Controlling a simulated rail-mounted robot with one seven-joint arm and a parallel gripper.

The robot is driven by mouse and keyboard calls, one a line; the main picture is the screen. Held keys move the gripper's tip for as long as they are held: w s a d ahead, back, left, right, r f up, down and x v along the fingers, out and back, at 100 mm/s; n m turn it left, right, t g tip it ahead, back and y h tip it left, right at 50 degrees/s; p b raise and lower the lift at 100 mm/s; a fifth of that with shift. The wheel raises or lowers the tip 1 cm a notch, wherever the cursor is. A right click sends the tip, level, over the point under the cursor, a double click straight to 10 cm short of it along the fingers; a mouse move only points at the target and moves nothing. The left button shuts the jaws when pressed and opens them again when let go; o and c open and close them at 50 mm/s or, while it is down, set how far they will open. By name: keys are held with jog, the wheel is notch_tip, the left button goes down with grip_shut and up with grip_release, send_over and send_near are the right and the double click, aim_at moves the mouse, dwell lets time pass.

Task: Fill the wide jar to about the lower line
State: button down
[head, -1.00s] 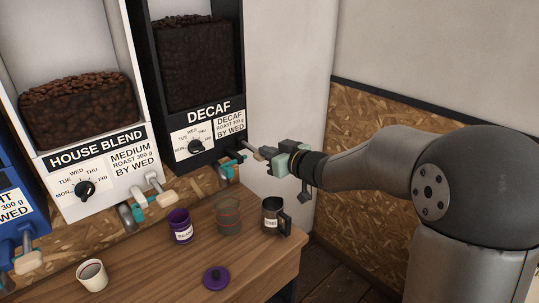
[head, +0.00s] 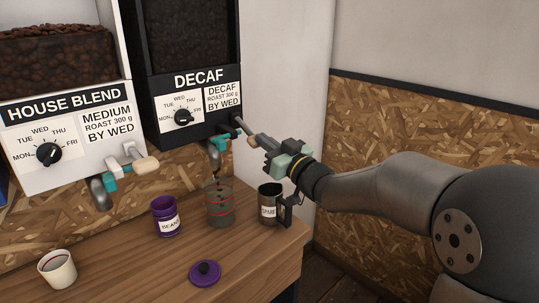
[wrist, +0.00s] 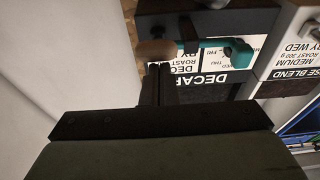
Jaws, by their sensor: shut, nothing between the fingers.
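The wide jar (head: 220,203) is clear with red lines and stands under the decaf spout (head: 214,157). A few dark beans (head: 217,183) show in the air between spout and jar. The bean level inside is hard to make out. My gripper (head: 242,124) is shut and empty, its fingertips near the wooden-ended lever (head: 252,142) of the decaf dispenser (head: 194,85). In the wrist view the fingers (wrist: 157,68) lie against or just by the lever's wooden knob (wrist: 156,50); contact is unclear. The teal valve (wrist: 235,52) is beside it.
A purple "BEANS" cup (head: 165,216) stands left of the jar, a metal "SPARE" mug (head: 268,203) right of it. A purple lid (head: 205,273) lies in front. A white cup (head: 57,269) stands at the left. The house blend dispenser (head: 65,112) hangs at the left.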

jog(key=shift+a+f+b, duration=0.15)
jog(key=shift+f+b, duration=0.35)
jog(key=shift+b, duration=0.1)
jog(key=shift+f, duration=0.35)
dwell(1.5)
dwell(4.0)
notch_tip(320, 180, up, 5)
jog(key=s+d+p, duration=0.1)
jog(key=d+p, duration=0.1)
jog(key=p, duration=0.1)
jog(key=f+b+v, duration=0.1)
jog(key=b+v, duration=0.1)
jog(key=v, duration=0.8)
jog(key=shift+a, duration=0.25)
jog(key=shift+s, duration=0.1)
